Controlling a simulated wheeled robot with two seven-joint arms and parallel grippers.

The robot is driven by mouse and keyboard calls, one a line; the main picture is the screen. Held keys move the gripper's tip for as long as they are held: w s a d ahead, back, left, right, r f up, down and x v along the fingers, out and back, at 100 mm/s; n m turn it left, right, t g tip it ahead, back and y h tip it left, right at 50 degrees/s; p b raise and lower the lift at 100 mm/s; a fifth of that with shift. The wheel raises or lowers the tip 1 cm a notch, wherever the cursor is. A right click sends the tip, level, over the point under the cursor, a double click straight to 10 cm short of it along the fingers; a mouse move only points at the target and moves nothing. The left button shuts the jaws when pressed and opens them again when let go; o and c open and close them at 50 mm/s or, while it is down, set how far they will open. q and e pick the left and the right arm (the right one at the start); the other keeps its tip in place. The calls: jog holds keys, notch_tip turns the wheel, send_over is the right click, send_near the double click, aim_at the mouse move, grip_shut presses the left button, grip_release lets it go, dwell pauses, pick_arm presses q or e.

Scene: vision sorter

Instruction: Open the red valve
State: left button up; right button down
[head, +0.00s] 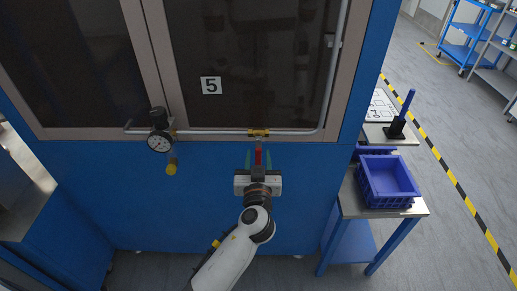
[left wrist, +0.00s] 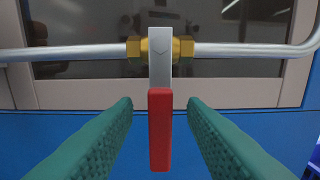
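The red valve is a brass body (head: 259,132) on a grey pipe along the front of the blue cabinet, with a lever that has a red grip (head: 258,157). The lever hangs straight down, across the pipe. In the left wrist view the red grip (left wrist: 160,130) hangs from a metal arm below the brass body (left wrist: 136,47). My left gripper (head: 258,160) is open. Its two green fingers stand on either side of the red grip, with a gap on both sides in the left wrist view (left wrist: 160,120). My right gripper is not in view.
A pressure gauge (head: 159,141) with a yellow-tipped fitting sits on the pipe to the left. The pipe (head: 215,132) runs close along the cabinet front (head: 120,190). A blue crate (head: 389,181) stands on a small table at the right.

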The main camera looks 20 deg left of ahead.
pick_arm(q)
jog(key=shift+x, duration=1.15)
grip_shut()
